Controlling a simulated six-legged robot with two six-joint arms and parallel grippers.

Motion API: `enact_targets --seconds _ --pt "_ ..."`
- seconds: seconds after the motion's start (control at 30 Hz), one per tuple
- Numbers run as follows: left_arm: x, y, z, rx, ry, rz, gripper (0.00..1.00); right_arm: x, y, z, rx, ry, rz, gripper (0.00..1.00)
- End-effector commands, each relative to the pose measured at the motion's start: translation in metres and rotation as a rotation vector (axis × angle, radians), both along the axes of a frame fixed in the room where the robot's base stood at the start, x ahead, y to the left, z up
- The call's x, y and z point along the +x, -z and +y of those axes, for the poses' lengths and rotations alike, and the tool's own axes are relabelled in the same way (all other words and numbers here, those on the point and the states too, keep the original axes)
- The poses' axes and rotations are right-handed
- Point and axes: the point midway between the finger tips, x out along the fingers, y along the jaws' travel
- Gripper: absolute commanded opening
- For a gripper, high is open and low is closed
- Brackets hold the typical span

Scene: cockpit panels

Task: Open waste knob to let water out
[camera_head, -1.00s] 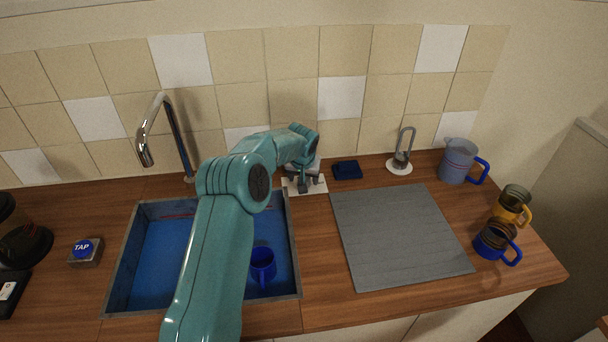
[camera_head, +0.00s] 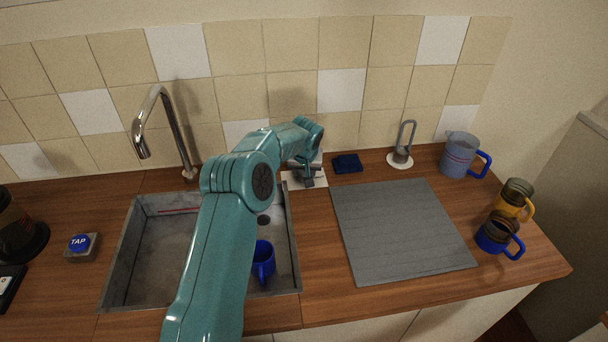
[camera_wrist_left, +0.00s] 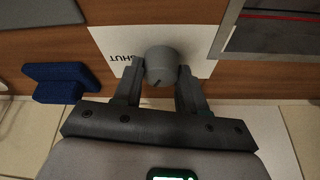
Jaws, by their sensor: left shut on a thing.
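The waste knob is a round grey knob (camera_wrist_left: 163,65) on a white label plate (camera_wrist_left: 115,45) with the word SHUT, seen in the left wrist view. My left gripper (camera_wrist_left: 160,75) is shut on the knob, one finger on each side. In the head view my left gripper (camera_head: 308,177) is over the white plate (camera_head: 294,180), right of the sink; the knob is mostly hidden there. The sink (camera_head: 130,262) has a bare grey floor with a dark drain hole (camera_head: 264,220), and no blue water shows. My right gripper is not in view.
A blue mug (camera_head: 263,262) is in the sink. A chrome faucet (camera_head: 166,125) stands behind it, and a TAP button (camera_head: 80,244) is at left.

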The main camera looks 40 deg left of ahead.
Motion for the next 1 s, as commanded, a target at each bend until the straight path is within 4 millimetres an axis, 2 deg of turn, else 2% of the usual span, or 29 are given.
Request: enact_targets --seconds 0.03,0.1,0.3,0.63,1.0 --pt "0.001 0.004 0.000 0.003 -0.029 -0.002 0.11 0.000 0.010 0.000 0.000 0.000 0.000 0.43" --pt "0.001 0.003 0.000 0.004 -0.078 -0.002 0.11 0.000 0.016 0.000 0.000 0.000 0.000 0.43" --pt "0.002 0.001 0.000 0.004 -0.218 -0.002 0.11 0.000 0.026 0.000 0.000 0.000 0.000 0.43" --pt "0.003 -0.002 -0.001 0.003 -0.376 -0.002 0.11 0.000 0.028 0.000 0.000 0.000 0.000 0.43" --pt "0.003 -0.002 -0.001 0.003 -0.416 -0.002 0.11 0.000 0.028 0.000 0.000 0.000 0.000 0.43"
